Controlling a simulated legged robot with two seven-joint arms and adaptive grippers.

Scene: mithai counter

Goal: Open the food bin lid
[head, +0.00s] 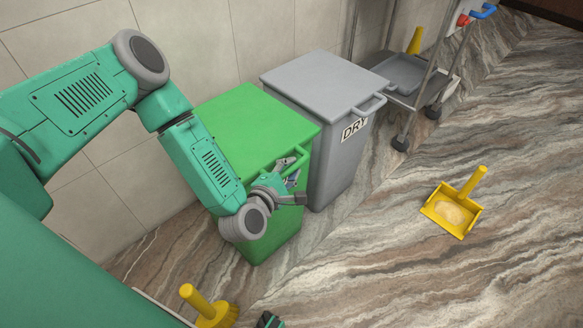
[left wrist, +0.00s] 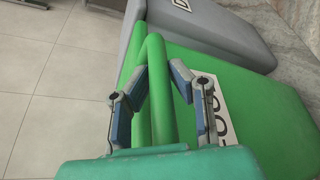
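The green food bin (head: 276,225) stands by the wall with its green lid (head: 250,125) down flat. A bar handle sits at the lid's front edge; it also shows in the left wrist view (left wrist: 154,60). My left gripper (head: 290,170) is at that handle. In the left wrist view its two dark-blue fingers (left wrist: 158,100) are apart, one on each side of the green bar, with a gap visible. Part of a white label (left wrist: 222,105) shows on the bin's front behind the fingers.
A grey bin (head: 335,165) marked DRY stands close beside the green one. A metal trolley (head: 405,80) on wheels is behind it. A yellow dustpan (head: 452,212) lies on the floor at right, and a yellow brush (head: 212,312) at the bottom. The floor at right is mostly clear.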

